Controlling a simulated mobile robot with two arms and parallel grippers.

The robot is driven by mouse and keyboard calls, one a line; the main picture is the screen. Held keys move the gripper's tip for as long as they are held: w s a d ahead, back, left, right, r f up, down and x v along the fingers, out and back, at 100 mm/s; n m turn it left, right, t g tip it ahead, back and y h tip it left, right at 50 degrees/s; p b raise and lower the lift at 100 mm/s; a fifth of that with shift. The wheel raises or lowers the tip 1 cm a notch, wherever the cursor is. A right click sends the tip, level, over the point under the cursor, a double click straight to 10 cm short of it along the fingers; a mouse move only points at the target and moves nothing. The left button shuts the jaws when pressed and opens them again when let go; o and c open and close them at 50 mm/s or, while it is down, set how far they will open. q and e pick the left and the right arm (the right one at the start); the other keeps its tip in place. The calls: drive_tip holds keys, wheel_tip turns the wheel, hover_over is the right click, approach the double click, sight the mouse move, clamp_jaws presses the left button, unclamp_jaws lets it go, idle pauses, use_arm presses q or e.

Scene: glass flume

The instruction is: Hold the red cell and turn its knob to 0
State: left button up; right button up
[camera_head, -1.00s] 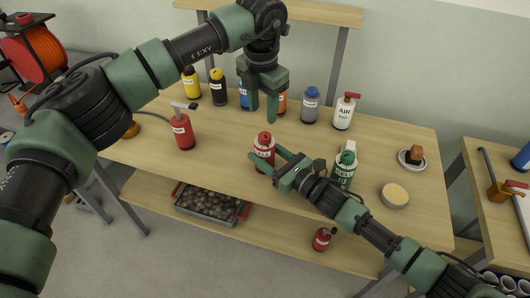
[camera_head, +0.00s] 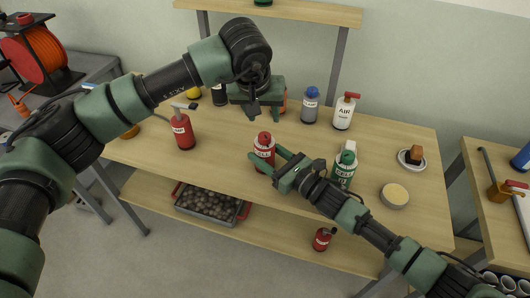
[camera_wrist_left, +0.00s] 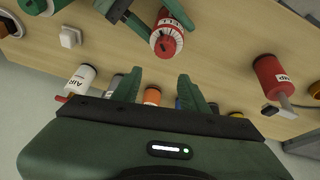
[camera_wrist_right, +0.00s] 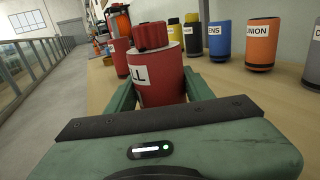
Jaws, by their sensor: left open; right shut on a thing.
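The red cell (camera_head: 263,153) stands upright near the front edge of the bench, with a white label and a red knob (camera_head: 265,137) on top. My right gripper (camera_head: 266,163) is shut around its body from the right; the right wrist view shows the cell (camera_wrist_right: 157,80) between the fingers and its ribbed knob (camera_wrist_right: 151,36) above them. My left gripper (camera_head: 258,108) is open and empty, above and behind the cell. In the left wrist view the knob (camera_wrist_left: 165,45) lies beyond the open fingers (camera_wrist_left: 160,85). I cannot read the knob's setting.
A green bottle (camera_head: 344,168) stands close to the right of the cell, beside my right arm. A red pump bottle (camera_head: 183,133) stands to the left. A grey bottle (camera_head: 310,106) and the white AIR bottle (camera_head: 343,112) stand at the back. Bench around the cell's left is clear.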

sight(264, 136)
use_arm(q)
drive_tip(key=shift+m, duration=0.9)
drive_tip(key=shift+f, duration=3.5)
